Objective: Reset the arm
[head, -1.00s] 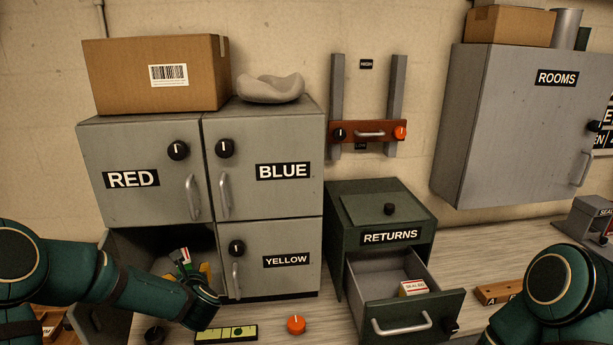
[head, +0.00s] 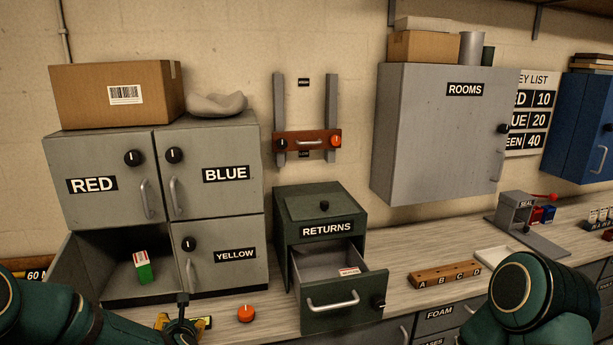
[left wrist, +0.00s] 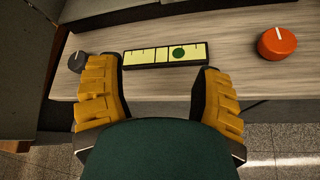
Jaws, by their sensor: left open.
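My left gripper (head: 182,325) is in front of the cabinet's open lower-left compartment, low near the counter's front edge. In the left wrist view its yellow fingers (left wrist: 160,98) are apart with nothing between them. A green-and-white box with a red mark (head: 144,267) stands inside the open compartment, clear of the gripper. My right forearm or elbow (head: 540,300) shows at the lower right; the right gripper is not in view.
A pale yellow strip with a green dot (left wrist: 165,54) lies just beyond the left fingers. An orange knob (head: 245,313) is to its right and a dark knob (left wrist: 77,61) to its left. The RETURNS drawer (head: 345,308) stands open, holding a sealed box (head: 349,271).

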